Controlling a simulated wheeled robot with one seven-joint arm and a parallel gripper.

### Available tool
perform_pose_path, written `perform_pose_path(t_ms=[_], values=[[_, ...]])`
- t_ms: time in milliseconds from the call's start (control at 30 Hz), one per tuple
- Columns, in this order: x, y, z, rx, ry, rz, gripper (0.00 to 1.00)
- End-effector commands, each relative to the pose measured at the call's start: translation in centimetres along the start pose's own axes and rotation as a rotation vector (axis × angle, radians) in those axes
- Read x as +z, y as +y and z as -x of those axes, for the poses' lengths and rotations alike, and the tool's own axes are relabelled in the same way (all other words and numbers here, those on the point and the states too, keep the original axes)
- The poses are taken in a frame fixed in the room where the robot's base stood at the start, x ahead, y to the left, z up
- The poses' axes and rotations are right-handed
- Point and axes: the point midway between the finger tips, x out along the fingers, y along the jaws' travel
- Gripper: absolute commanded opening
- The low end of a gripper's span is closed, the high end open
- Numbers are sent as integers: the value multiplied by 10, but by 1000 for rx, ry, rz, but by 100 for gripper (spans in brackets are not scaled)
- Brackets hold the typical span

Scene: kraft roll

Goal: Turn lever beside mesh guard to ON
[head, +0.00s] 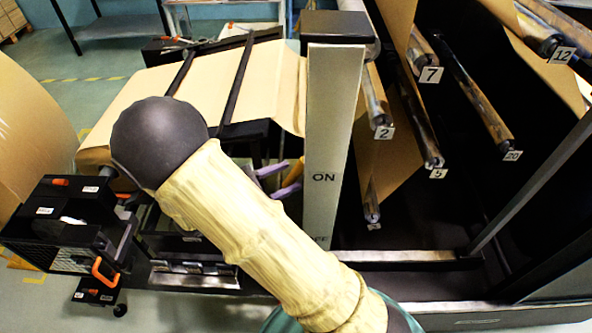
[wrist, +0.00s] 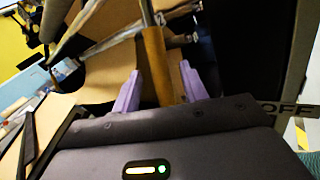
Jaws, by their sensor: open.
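A pale upright post (head: 323,140) in the head view carries the word ON, with a second label lower down partly hidden by my arm. In the wrist view a dark-edged post (wrist: 300,60) at the right shows the word OFF.
Numbered rollers (head: 427,130) with kraft paper fill the dark machine right of the post. A black box with a grille (head: 62,225) stands at lower left. Open floor (head: 110,60) shows at upper left.

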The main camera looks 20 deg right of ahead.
Motion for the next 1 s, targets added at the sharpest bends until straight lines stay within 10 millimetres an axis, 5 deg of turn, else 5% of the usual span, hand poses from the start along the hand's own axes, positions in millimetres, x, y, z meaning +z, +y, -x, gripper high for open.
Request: perform_pose_path(t_ms=[200,533,767,1000], values=[[1,0,-28,-1,-2,1,43],[0,0,-33,1,0,1,43],[0,0,-33,1,0,1,2],[0,0,-32,1,1,0,0]])
